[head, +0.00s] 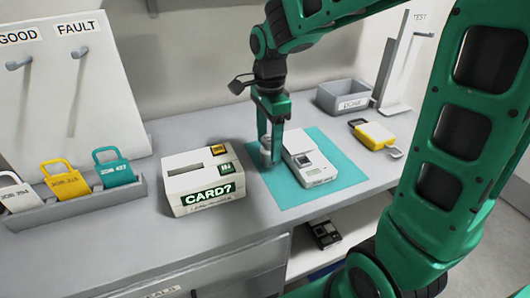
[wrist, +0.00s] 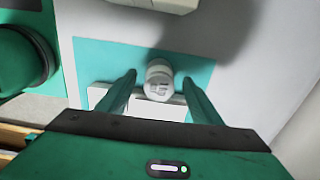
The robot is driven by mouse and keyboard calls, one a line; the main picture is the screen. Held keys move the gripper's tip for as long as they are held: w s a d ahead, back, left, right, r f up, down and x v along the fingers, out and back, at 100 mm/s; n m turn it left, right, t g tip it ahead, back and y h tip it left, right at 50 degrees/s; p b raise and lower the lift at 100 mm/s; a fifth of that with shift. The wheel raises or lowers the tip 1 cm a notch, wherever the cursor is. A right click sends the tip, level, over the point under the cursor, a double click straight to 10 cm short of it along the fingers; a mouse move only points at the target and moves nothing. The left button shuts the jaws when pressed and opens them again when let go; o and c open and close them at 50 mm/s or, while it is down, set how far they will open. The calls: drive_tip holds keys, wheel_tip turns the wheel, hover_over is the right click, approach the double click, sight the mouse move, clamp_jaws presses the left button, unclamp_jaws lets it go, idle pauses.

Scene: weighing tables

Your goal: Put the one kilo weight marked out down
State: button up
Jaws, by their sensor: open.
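A small pale grey cylindrical weight (wrist: 159,82) stands on the teal mat (head: 335,160), with dark marking on its top that is too small to read. In the head view the weight (head: 266,153) is beside the left side of a white device (head: 311,160) with a small dark display. My gripper (head: 271,148) is low over the mat, pointing down. In the wrist view my gripper (wrist: 159,80) is open, with a finger on either side of the weight and visible gaps between.
A white box labelled CARD? (head: 203,180) stands left of the mat. A yellow padlock-like item (head: 372,135) and a grey bin (head: 343,98) are to the right. A rack (head: 75,193) of coloured tags is far left. Dark items (head: 325,234) lie on the lower shelf.

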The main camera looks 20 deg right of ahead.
drive_tip(key=shift+f, duration=0.7)
clamp_jaws()
drive_tip(key=shift+r, duration=0.15)
drive_tip(key=shift+w+r, duration=0.1)
drive_tip(key=shift+r, duration=0.4)
wheel_tip(320, 180, up, 3)
drive_tip(key=shift+f, duration=0.1)
drive_tip(key=s+a+r, duration=0.7)
drive_tip(key=a, duration=0.2)
drive_tip(key=shift+a, duration=0.3)
